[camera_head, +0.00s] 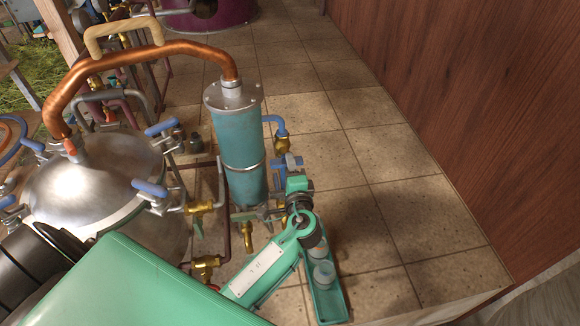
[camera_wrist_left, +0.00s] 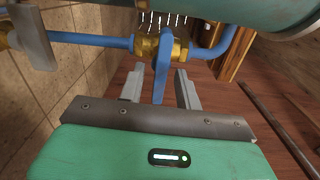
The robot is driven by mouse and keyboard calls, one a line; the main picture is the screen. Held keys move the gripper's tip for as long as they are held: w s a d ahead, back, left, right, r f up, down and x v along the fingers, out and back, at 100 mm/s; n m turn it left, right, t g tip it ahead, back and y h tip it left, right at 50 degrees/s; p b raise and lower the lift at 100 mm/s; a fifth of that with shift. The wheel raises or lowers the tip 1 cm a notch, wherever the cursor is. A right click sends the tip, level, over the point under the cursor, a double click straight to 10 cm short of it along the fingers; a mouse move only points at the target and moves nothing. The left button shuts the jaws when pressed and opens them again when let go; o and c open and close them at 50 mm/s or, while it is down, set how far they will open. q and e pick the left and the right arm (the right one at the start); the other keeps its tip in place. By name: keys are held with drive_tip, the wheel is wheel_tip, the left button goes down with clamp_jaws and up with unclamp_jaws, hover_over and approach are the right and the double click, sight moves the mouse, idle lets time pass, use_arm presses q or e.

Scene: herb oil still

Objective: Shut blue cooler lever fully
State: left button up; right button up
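The teal cooler (camera_head: 243,150) is an upright cylinder with a blue pipe (camera_wrist_left: 95,40) beside it. A brass valve (camera_wrist_left: 150,46) on that pipe carries the blue cooler lever (camera_wrist_left: 161,70), which lies across the pipe in the left wrist view. In the head view the lever (camera_head: 289,161) is small and partly covered. My left gripper (camera_wrist_left: 160,74) is open, with one finger on each side of the lever and visible gaps. In the head view its green body (camera_head: 297,184) sits just below the lever and the fingers are hard to make out. My right gripper does not show.
A steel still pot (camera_head: 95,180) with blue-handled clamps stands left of the cooler, joined by a copper pipe (camera_head: 150,52). Brass taps (camera_head: 201,207) sit between them. Tiled floor (camera_head: 370,150) to the right is clear up to a wooden panel (camera_head: 480,90).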

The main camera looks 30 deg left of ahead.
use_arm(q)
drive_tip(key=b+v, duration=0.4)
drive_tip(key=v, duration=0.9)
drive_tip(key=shift+s+d+b, duration=0.2)
drive_tip(key=shift+s+b, duration=0.05)
drive_tip(key=shift+b, duration=0.15)
drive_tip(key=shift+f, duration=0.15)
